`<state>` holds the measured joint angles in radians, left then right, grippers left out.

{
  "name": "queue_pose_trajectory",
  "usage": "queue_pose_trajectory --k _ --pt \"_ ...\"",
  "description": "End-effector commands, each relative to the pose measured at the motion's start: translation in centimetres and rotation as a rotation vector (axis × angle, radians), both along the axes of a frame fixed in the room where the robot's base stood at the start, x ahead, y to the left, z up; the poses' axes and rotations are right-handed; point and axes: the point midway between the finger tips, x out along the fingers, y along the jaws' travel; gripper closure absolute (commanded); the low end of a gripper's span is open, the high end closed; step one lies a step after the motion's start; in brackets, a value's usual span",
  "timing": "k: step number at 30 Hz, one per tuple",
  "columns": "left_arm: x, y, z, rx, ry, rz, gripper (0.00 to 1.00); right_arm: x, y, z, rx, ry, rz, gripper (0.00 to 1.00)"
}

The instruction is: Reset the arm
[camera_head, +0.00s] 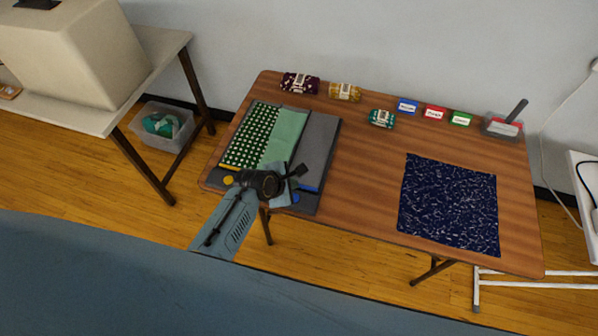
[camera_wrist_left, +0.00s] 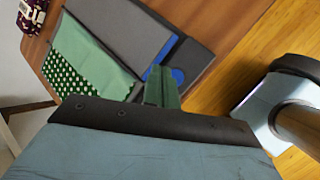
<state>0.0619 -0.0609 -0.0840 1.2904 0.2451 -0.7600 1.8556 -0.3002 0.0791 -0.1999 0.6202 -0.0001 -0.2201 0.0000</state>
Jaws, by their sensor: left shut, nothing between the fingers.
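My left gripper (camera_head: 297,171) is shut and empty, over the near part of the grey board on the left of the table in the head view. In the left wrist view its closed fingers (camera_wrist_left: 162,88) stand over the board's near edge, by a blue round mark. My left arm hides part of the board's near edge. My right gripper is not in view.
The middle of the table is clear.

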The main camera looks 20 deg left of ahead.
Motion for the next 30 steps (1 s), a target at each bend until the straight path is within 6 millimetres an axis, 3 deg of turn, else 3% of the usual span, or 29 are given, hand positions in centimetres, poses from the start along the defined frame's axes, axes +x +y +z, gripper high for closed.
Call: queue_pose_trajectory --k 7,11,17,24,30 --pt "-0.1 0.0 0.0 0.004 0.0 -0.005 1.0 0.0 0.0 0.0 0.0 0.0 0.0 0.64" --pt "-1.1 0.6 0.4 0.068 -0.014 -0.087 1.0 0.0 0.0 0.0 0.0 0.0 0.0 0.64" --pt "-6.1 2.8 2.8 0.352 -0.059 -0.469 1.0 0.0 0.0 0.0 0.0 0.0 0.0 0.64" --pt "-13.7 5.4 7.5 0.71 -0.096 -1.044 1.0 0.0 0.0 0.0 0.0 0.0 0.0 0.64" --pt "-18.0 6.7 10.9 0.88 -0.112 -1.377 1.0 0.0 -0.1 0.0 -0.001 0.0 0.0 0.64"
